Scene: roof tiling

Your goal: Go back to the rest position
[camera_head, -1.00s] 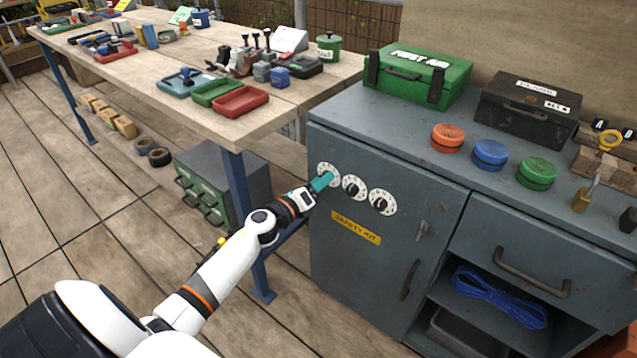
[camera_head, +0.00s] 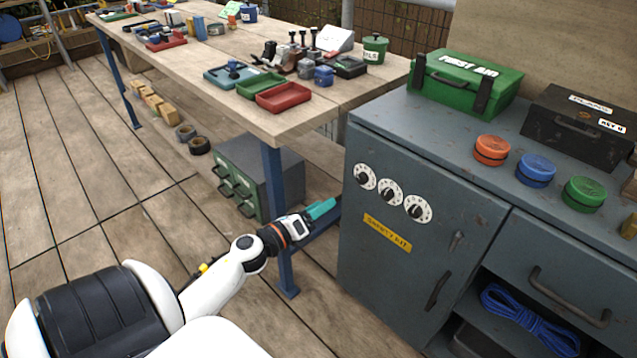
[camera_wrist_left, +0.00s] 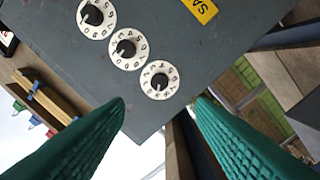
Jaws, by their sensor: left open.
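My left gripper (camera_head: 320,209) has teal fingers and is in front of the table leg, to the left of the grey cabinet (camera_head: 385,270). It is apart from the cabinet door and holds nothing. In the left wrist view its two teal fingers (camera_wrist_left: 160,118) are spread wide with nothing between them. Three white combination dials sit on the cabinet door: the left dial (camera_head: 365,177), the middle dial (camera_head: 390,193) and the right dial (camera_head: 418,209). The dials also show in the left wrist view (camera_wrist_left: 128,49). My right gripper is not in view.
A wooden workbench (camera_head: 240,125) with trays and tools stands at the left, on a blue leg (camera_head: 275,190). A green drawer box (camera_head: 285,175) sits below it. A first aid box (camera_head: 465,83) and colored round tins stand on the cabinet.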

